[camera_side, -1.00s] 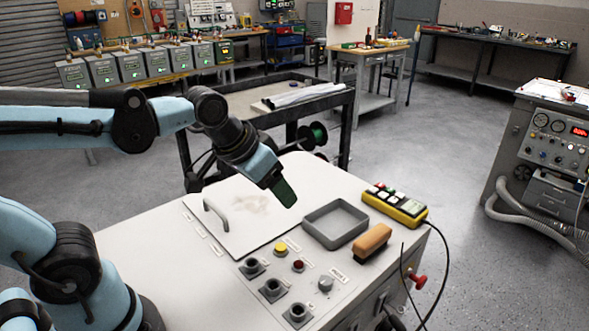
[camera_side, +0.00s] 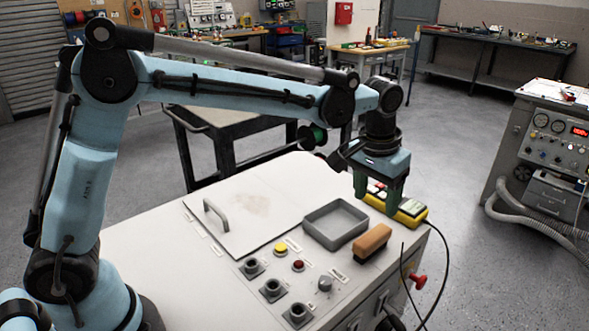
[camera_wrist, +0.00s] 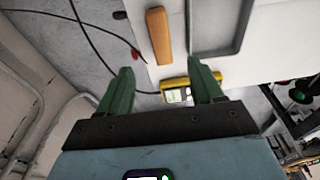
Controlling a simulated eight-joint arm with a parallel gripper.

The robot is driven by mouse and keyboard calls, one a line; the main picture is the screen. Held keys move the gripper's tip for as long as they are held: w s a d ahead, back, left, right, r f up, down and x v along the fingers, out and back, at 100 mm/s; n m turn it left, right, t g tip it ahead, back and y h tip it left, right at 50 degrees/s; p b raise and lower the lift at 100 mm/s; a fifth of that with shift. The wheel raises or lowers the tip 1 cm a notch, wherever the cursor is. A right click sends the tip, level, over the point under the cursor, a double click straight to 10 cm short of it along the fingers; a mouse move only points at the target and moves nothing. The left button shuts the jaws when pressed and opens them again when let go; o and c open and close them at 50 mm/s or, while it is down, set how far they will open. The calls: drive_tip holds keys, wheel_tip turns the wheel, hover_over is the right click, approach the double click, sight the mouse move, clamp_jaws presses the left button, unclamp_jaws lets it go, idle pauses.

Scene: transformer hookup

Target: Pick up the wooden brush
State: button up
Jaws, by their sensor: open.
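The wooden brush (camera_side: 372,242) lies on the white cabinet top near its right edge, beside the grey tray. It has an orange-brown wooden body with a dark underside. In the wrist view the brush (camera_wrist: 158,35) lies beyond the fingertips, between their two lines. My gripper (camera_side: 375,207) has green fingers pointing down, spread apart and empty.
The grey tray (camera_side: 318,236) sits left of the brush. Knobs and sockets (camera_side: 272,291) stand on the front of the top. A handled plate (camera_side: 262,237) lies left.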

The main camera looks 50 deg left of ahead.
sight(373, 235)
drive_tip(key=f, duration=0.4)
drive_tip(key=w+f, duration=0.1)
drive_tip(key=f, duration=0.2)
drive_tip(key=w+f, duration=0.1)
drive_tip(key=f, duration=0.3)
drive_tip(key=shift+f, duration=0.3)
drive_tip(key=shift+f, duration=0.25)
idle(0.4)
drive_tip(key=c, duration=1.1)
